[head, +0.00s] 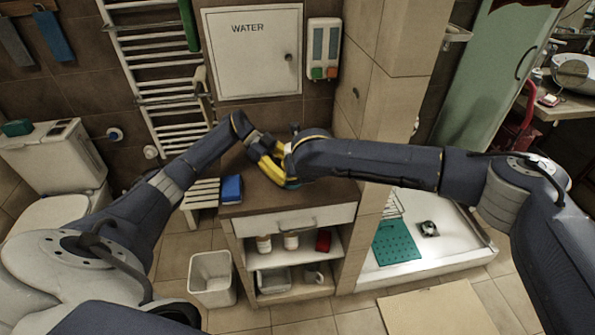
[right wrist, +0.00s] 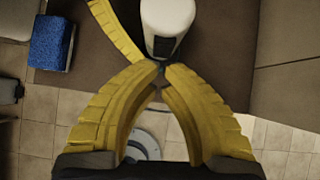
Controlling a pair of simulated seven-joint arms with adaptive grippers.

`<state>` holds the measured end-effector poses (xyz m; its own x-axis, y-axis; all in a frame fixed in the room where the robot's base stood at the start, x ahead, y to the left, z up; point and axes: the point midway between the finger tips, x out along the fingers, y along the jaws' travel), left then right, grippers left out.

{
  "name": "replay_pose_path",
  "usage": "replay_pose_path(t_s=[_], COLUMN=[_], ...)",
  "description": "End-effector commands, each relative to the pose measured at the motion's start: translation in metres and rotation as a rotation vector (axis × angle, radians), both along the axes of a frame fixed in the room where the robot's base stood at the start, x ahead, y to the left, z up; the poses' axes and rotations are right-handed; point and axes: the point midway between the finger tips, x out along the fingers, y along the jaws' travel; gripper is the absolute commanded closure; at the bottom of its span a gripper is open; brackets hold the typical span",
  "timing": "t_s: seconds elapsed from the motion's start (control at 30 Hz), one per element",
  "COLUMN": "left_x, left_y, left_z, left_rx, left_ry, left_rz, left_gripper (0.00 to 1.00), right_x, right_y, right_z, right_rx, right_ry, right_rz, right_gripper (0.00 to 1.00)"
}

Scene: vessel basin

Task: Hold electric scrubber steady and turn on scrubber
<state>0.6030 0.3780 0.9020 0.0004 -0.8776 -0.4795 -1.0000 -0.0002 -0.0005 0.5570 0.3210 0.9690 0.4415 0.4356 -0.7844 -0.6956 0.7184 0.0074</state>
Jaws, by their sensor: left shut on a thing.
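The electric scrubber (right wrist: 168,22) shows in the right wrist view as a white rounded body with a dark panel on its near end. It is at the dark brown cabinet top (head: 238,208). My left gripper (head: 272,157) has yellow fingers and is shut on the scrubber; one of its fingers also shows beside the white body in the right wrist view. My right gripper (right wrist: 161,70) has its yellow fingertips brought together just at the scrubber's near end. I cannot tell whether they touch it. In the head view my right arm hides much of the scrubber and right gripper.
A blue sponge-like block (head: 232,188) lies at the cabinet's left edge. A white bin (head: 211,279) stands on the floor to the left. Shelves below hold bottles (head: 264,244). A towel radiator and a dispenser (head: 323,48) are on the wall behind.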

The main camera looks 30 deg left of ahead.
Motion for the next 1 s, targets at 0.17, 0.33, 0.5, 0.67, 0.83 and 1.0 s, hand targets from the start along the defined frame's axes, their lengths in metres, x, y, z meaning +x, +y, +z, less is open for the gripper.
replay_pose_path(t_s=[0.17, 0.33, 0.5, 0.67, 0.83, 1.0], left_x=[-0.0005, -0.0005, -0.0005, -0.0005, -0.0005, -0.0005], left_y=[-0.0001, -0.0001, -0.0002, -0.0002, -0.0002, -0.0003], left_z=[-0.0021, -0.0021, -0.0022, -0.0021, -0.0021, -0.0021], left_rx=[0.003, 0.003, 0.003, 0.003, 0.003, 0.003], left_ry=[0.002, 0.002, 0.002, 0.002, 0.002, 0.002], left_rz=[0.0, 0.0, 0.0, 0.0, 0.0, 0.0], left_gripper=[0.59, 0.59, 0.59, 0.59, 0.59, 0.59], right_x=[0.0028, 0.0066, 0.0084, 0.0085, 0.0086, 0.0088], right_y=[0.0023, 0.0063, 0.0082, 0.008, 0.0081, 0.0081], right_z=[-0.0029, -0.0047, -0.0078, -0.0076, -0.0051, 0.0011], right_rx=[0.028, 0.066, 0.068, 0.068, 0.068, 0.068], right_ry=[-0.029, -0.067, -0.07, -0.07, -0.07, -0.072], right_rz=[0.0, -0.001, -0.001, -0.001, -0.001, -0.001], right_gripper=[1.0, 1.0, 1.0, 1.0, 1.0, 1.0])
